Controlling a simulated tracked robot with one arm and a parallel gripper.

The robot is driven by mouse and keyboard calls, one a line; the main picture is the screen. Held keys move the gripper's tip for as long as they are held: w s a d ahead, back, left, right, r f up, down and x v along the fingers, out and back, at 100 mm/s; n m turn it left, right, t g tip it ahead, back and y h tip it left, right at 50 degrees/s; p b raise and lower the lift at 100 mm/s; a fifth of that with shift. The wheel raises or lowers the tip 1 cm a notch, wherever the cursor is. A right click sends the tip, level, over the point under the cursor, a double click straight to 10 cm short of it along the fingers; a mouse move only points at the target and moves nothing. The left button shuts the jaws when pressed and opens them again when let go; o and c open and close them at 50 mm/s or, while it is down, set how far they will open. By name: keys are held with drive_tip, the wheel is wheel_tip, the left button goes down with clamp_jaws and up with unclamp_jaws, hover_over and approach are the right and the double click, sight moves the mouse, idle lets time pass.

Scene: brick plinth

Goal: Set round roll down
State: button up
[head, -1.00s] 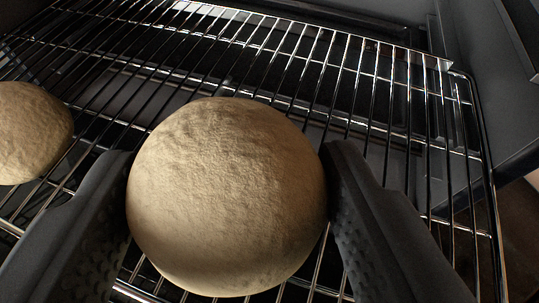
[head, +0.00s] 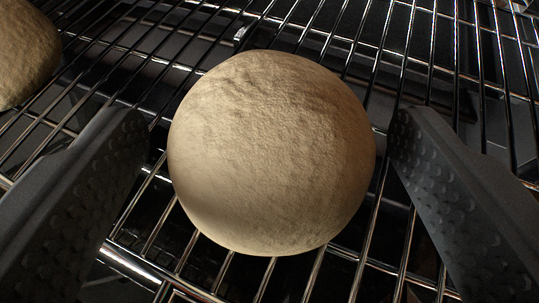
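The round roll (head: 270,150) is a pale, dough-coloured ball in the middle of the head view. It appears to rest on the wire rack (head: 185,237). My gripper (head: 264,125) is open, with one dark, dimpled finger on each side of the roll. Gaps show between the roll and both fingers, so neither touches it. The underside of the roll is hidden.
A second round roll (head: 25,52) sits on the rack at the upper left, cut off by the picture edge. Bare rack bars (head: 430,45) show to the right and behind the held-between roll. Dark space shows below the bars.

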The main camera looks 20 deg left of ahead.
drive_tip(key=shift+r, duration=0.1)
drive_tip(key=v, duration=1.2)
drive_tip(key=shift+b, duration=0.3)
drive_tip(key=d+r+m+t+h, duration=0.1)
drive_tip(key=d+r+t+h, duration=0.15)
drive_tip(key=r, duration=1.15)
drive_tip(key=d+r+m+t+h, duration=0.15)
drive_tip(key=r+h, duration=0.25)
drive_tip(key=r, duration=1)
drive_tip(key=s+a+r+m, duration=0.1)
drive_tip(key=s+a+r, duration=0.3)
drive_tip(key=s+r, duration=0.5)
drive_tip(key=s+a+r+m+g+y, duration=0.1)
drive_tip(key=s+a+r, duration=0.3)
drive_tip(key=s+r, duration=0.6)
drive_tip(key=shift+s+r, duration=0.35)
drive_tip(key=shift+r, duration=0.1)
drive_tip(key=shift+a+f, duration=0.1)
drive_tip(key=shift+a, duration=0.05)
